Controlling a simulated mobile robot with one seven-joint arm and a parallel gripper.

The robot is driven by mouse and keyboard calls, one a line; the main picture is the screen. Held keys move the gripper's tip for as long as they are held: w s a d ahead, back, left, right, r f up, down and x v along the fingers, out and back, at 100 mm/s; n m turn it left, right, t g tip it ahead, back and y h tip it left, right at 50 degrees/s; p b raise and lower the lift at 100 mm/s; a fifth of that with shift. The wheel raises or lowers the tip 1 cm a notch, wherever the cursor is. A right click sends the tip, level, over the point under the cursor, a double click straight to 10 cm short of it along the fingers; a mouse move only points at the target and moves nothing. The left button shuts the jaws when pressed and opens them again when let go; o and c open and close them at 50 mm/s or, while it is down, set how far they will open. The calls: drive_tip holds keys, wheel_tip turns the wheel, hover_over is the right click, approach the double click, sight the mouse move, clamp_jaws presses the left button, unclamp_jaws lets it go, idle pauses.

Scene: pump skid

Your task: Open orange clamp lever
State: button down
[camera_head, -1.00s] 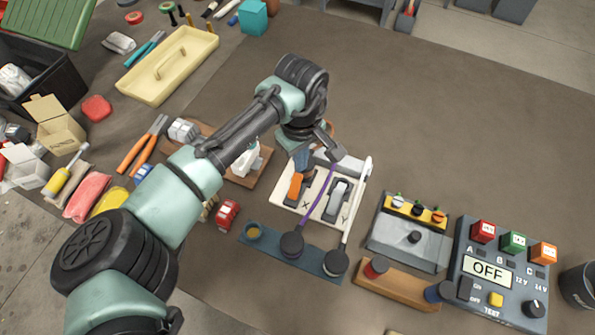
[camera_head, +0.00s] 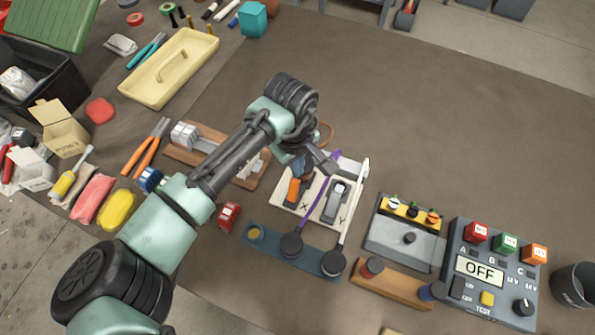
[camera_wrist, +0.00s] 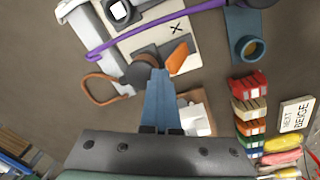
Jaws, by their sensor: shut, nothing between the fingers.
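The orange clamp lever (camera_head: 294,190) lies on the white plate (camera_head: 281,200) beside the letter X. It also shows in the wrist view (camera_wrist: 178,57), short and slanted on its grey base. My gripper (camera_wrist: 158,75) is shut and empty, its blue fingers together. In the wrist view the fingertips are close to the lever, just left of and below it; I cannot tell whether they touch it. In the head view my wrist hides part of the plate behind the lever. A second clamp with a grey lever (camera_head: 334,203) is beside the letter Y.
A purple cable (camera_head: 315,205) crosses the plate between the clamps and ends at a dark round cap (camera_head: 291,246). A white bar (camera_head: 353,200) lies along the right side. A brown cable loop (camera_wrist: 95,85) is near my fingers. A control box (camera_head: 480,268) reads OFF.

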drive_tip(key=shift+g+y, duration=0.3)
drive_tip(key=shift+g, duration=0.1)
drive_tip(key=s, duration=0.1)
drive_tip(key=s+a+f+p, duration=0.1)
drive_tip(key=s, duration=0.1)
drive_tip(key=s+f, duration=0.1)
drive_tip(key=s, duration=0.1)
drive_tip(key=shift+s+a+f+p, duration=0.25)
drive_tip(key=shift+a+p, duration=0.1)
drive_tip(key=shift+a, duration=0.05)
drive_tip(key=r+p, duration=0.1)
drive_tip(key=p, duration=0.1)
drive_tip(key=w+r+p, duration=0.1)
drive_tip(key=r, duration=0.1)
drive_tip(key=w+r+p, duration=0.1)
drive_tip(key=p, duration=0.1)
drive_tip(key=shift+w+d+r+p, duration=0.15)
drive_tip(key=shift+d+r+p, duration=0.1)
drive_tip(key=shift+d+p, duration=0.1)
drive_tip(key=shift+r+p, duration=0.55)
drive_tip(key=shift+r, duration=0.15)
